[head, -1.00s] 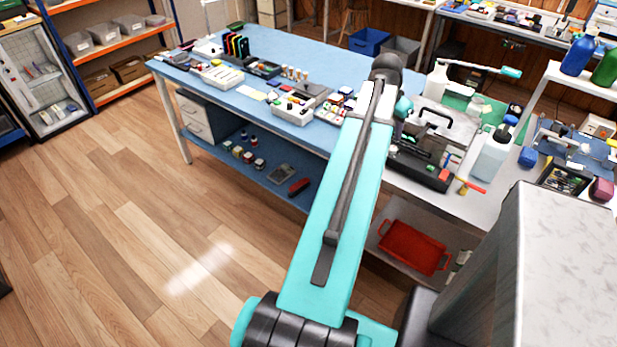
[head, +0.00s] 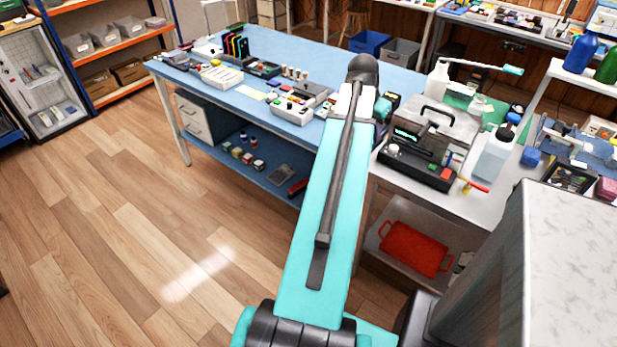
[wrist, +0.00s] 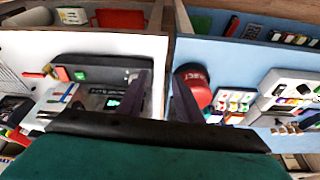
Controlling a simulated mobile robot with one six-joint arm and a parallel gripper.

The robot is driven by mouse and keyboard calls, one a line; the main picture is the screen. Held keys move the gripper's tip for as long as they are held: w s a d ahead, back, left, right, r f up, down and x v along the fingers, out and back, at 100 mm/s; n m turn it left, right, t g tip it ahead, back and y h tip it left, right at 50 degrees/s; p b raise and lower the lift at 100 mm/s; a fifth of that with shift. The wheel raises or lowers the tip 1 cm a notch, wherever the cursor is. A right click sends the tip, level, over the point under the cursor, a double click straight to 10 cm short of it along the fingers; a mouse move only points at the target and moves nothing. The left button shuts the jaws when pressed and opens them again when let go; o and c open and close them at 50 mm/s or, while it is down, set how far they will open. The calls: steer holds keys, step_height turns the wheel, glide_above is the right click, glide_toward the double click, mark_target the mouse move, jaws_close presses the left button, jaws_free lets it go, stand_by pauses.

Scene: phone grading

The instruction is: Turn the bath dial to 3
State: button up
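The bath (head: 450,122) looks like a silver box with a black handle on its lid, on the white bench to the right of my arm. A dark control unit (head: 430,170) with a lit display lies at its front. A small pale knob (head: 393,149), probably the dial, sits at that unit's left end; its setting is too small to read. In the wrist view the dark unit (wrist: 95,66) is left of my gripper (wrist: 161,84), with the pale knob (wrist: 132,76) close beside the left finger. My gripper's fingers are apart with nothing held. In the head view my arm hides it.
A dark red round container (wrist: 194,84) stands close by the right finger. A white bottle (head: 494,155) and a red-tipped tool (head: 474,183) are right of the unit. The blue bench (head: 310,60) holds several trays and small items. A red tray (head: 415,248) is underneath.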

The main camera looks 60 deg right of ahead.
steer(key=w+a+f+n+b, duration=0.2)
steer(key=w+a+f, duration=0.2)
steer(key=w+f, duration=0.4)
steer(key=w+a+f+n+y+b, duration=0.1)
steer(key=w+a+f+n+b, duration=0.1)
steer(key=w+a+f, duration=0.3)
steer(key=shift+w+f+n+t+b, duration=0.3)
steer(key=shift+w+f+b, duration=0.25)
steer(key=shift+w+f, duration=1.7)
steer(key=shift+s+f, duration=0.55)
steer(key=shift+s, duration=0.05)
steer(key=s+d+r+m+g+p, duration=0.2)
steer(key=s+d+r+m, duration=0.5)
steer(key=r, duration=0.4)
steer(key=m+h+p, duration=0.1)
steer(key=m+p, duration=0.2)
glide_toward(393, 147)
steer(key=v, duration=0.6)
steer(key=shift+w+d, duration=0.1)
steer(key=shift+d, duration=0.05)
steer(key=shift+f, duration=0.1)
steer(key=shift+p+x, duration=0.8)
steer(key=shift+x, duration=6)
